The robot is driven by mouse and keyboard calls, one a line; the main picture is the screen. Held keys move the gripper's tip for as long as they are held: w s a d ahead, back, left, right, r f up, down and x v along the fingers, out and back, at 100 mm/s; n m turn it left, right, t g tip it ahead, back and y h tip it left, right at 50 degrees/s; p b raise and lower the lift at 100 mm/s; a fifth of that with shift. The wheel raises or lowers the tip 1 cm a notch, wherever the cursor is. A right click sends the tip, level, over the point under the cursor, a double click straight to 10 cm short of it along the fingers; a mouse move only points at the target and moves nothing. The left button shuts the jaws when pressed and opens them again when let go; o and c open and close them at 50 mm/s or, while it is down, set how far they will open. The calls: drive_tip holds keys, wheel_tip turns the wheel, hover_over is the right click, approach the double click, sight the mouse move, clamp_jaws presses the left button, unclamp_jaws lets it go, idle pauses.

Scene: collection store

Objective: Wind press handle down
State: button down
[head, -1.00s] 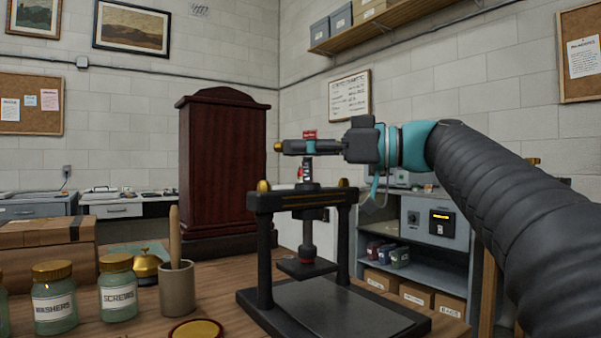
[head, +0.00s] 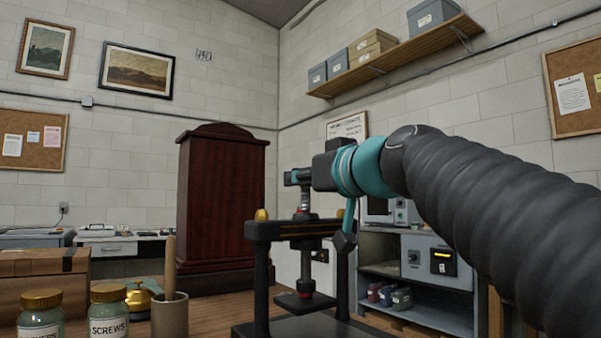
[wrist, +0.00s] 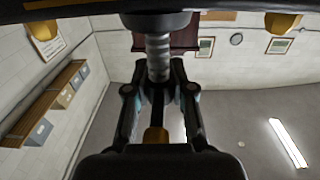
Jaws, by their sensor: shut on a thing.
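The black press (head: 262,232) stands on the wooden table in the head view, with brass caps on its crossbar. Its upright screw (head: 305,202) passes through the crossbar to a dark plate (head: 304,302), which hangs above the press base. My gripper (head: 307,177) is above the crossbar, shut on the press handle (head: 290,177), most of which it hides in the head view. In the wrist view my gripper (wrist: 159,98) has a finger on each side of the handle, whose brass knob (wrist: 155,135) shows near the palm. The ridged screw (wrist: 158,58) is just beyond the fingertips.
A jar of screws (head: 108,318), another jar (head: 40,318), a pestle cup (head: 170,318), a brass bell (head: 139,298) and a cardboard box (head: 45,275) stand left of the press. A tall wooden cabinet (head: 222,210) is behind. Air above the press is clear.

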drive_tip(key=shift+r+m+t+h+p, duration=0.1)
drive_tip(key=shift+m+t+h+p, duration=0.55)
drive_tip(key=shift+h+p, duration=0.4)
drive_tip(key=shift+m+h+p, duration=0.45)
drive_tip(key=shift+h+p, duration=0.1)
drive_tip(key=shift+p, duration=0.1)
drive_tip(key=c, duration=1)
unclamp_jaws()
drive_tip(key=shift+s+d, duration=0.1)
drive_tip(key=v, duration=1.1)
drive_tip(key=shift+s+d+f, duration=0.1)
drive_tip(key=shift+s+f, duration=0.2)
